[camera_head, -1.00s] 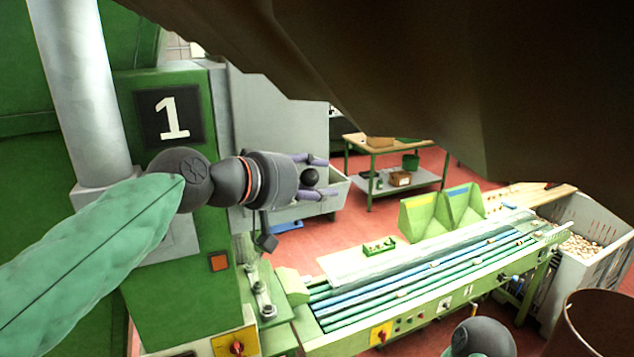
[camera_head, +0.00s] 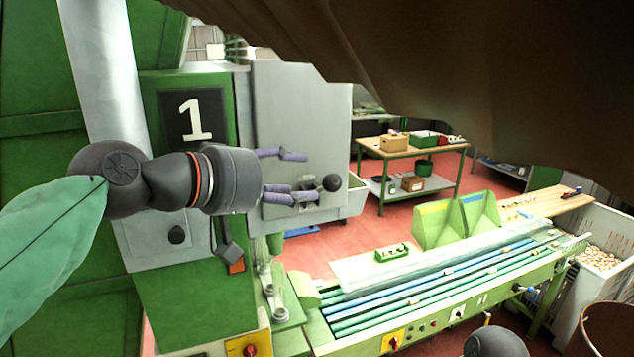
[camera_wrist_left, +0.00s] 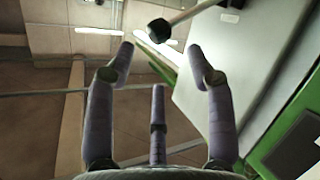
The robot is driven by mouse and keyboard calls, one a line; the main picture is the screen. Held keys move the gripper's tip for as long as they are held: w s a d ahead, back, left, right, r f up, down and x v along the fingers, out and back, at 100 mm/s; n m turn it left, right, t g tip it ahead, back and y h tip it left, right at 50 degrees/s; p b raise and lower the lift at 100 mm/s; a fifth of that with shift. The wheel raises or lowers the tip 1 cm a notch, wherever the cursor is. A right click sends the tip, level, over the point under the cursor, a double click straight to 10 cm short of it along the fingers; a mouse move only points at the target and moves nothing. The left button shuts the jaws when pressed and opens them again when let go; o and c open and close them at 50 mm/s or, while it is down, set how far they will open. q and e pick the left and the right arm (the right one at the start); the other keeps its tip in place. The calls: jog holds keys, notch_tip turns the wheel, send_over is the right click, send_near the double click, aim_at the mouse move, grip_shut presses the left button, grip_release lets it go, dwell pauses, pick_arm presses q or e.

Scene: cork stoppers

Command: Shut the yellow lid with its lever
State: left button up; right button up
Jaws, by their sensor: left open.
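I see no yellow lid in either view. A lever with a black ball knob (camera_head: 332,182) stands at the front of the grey machine panel (camera_head: 300,120). In the left wrist view the knob (camera_wrist_left: 158,31) and its metal rod (camera_wrist_left: 195,12) show beyond the fingertips. My left gripper (camera_head: 298,175) is open and empty, with its purple fingers pointing right in the head view. The knob is just past the fingertips there, apparently not held. The lever's far end is out of the wrist picture. My right gripper is not in view.
A green column with a "1" sign (camera_head: 194,116) stands behind my left arm. The green conveyor (camera_head: 440,290) runs across the lower right, with green bins (camera_head: 440,225) behind it. A wooden-topped table (camera_head: 412,150) stands farther back. A dark brown shape (camera_head: 450,70) blocks the upper right.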

pick_arm(q)
jog(key=s, duration=0.1)
jog(key=s+a, duration=0.1)
jog(key=shift+s+a+r, duration=0.1)
jog(key=shift+s+r, duration=0.1)
jog(key=shift+s, duration=0.1)
jog(key=shift+w, duration=0.1)
dwell(0.6)
